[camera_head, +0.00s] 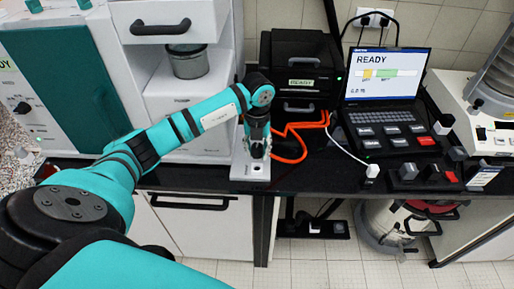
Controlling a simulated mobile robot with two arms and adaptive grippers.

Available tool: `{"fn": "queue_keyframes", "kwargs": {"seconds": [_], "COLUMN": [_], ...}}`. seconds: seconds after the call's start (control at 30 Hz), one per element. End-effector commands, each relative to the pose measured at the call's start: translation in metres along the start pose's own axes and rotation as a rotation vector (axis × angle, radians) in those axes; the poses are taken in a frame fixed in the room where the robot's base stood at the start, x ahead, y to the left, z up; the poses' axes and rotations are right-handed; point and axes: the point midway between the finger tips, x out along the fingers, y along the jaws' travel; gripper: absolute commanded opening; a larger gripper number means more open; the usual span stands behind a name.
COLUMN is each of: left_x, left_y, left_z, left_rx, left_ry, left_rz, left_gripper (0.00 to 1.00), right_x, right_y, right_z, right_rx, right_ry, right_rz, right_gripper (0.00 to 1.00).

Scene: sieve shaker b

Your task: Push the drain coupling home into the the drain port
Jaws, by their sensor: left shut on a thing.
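My left arm reaches in from the left, and my left gripper (257,150) points down at the front of the bench. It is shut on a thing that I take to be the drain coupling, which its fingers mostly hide. Under the gripper is a pale block (250,171) at the bench edge, with a small dark hole (256,168) in its top. I cannot tell whether this is the drain port or how far the coupling sits in it. My right gripper is not in view.
Behind the gripper stands a black box marked READY (302,66), with an orange cable (290,150) beside it. A laptop (385,90) stands to the right, with small dark and red blocks (427,172) near it. White cabinets flank the gripper on the left.

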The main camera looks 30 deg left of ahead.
Motion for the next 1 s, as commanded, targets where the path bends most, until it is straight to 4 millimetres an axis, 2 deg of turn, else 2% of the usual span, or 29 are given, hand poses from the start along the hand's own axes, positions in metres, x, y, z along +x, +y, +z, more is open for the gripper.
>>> {"fn": "queue_keyframes", "kwargs": {"seconds": [0.3, 0.5, 1.0], "left_x": [0.033, 0.047, 0.049], "left_y": [0.0, 0.0, 0.0], "left_z": [0.0, 0.0, 0.0], "left_rx": [0.0, 0.0, 0.001], "left_ry": [0.001, 0.001, 0.0], "left_rz": [0.0, 0.0, 0.0], "left_gripper": [0.0, 0.0, 0.0], "right_x": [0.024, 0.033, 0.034], "right_y": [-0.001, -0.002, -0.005], "right_z": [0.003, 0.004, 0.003], "right_rx": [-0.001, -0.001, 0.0], "right_ry": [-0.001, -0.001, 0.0], "right_rz": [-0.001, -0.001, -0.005], "right_gripper": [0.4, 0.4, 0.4]}}
